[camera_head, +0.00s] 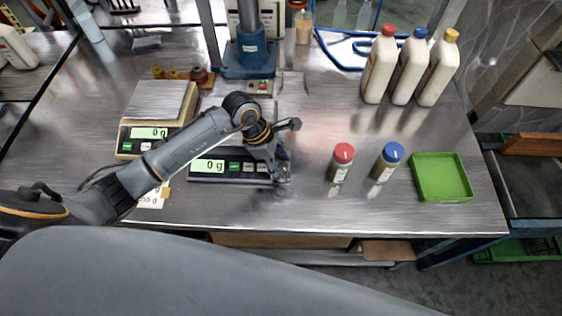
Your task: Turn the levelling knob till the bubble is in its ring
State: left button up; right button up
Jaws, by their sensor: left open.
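The dark scale (236,180) near the front edge of the steel bench has a green display reading 0 g. My left gripper (284,162) is over the right end of this scale, pointing down, with its fingers open. It covers that corner, so I cannot make out the levelling knob, the bubble or its ring. I cannot tell whether the fingers touch anything. A second, cream scale (160,103) stands behind and to the left, also reading 0 g. My right gripper is not in view.
A red-capped jar (341,163) and a blue-capped jar (386,163) stand right of the gripper. A green tray (441,178) lies further right. Several large white bottles (409,70) stand at the back right. A blue press stand (250,52) is behind. Bench between is clear.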

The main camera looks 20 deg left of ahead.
pick_arm(q)
grip_shut()
jog(key=shift+f+m+b, duration=0.1)
jog(key=shift+m+b, duration=0.2)
jog(key=shift+b, duration=0.2)
jog(key=m+g+b, duration=0.1)
jog(key=m+b, duration=0.1)
jog(key=b, duration=0.1)
jog(key=m+b, duration=0.2)
jog(key=b, duration=0.2)
jog(key=shift+w+f+g, duration=0.15)
jog(key=shift+g, duration=0.25)
jog(key=shift+r+m+g+b, duration=0.2)
jog(key=shift+m+g+b, duration=0.1)
jog(key=shift+m+b, duration=0.65)
grip_release()
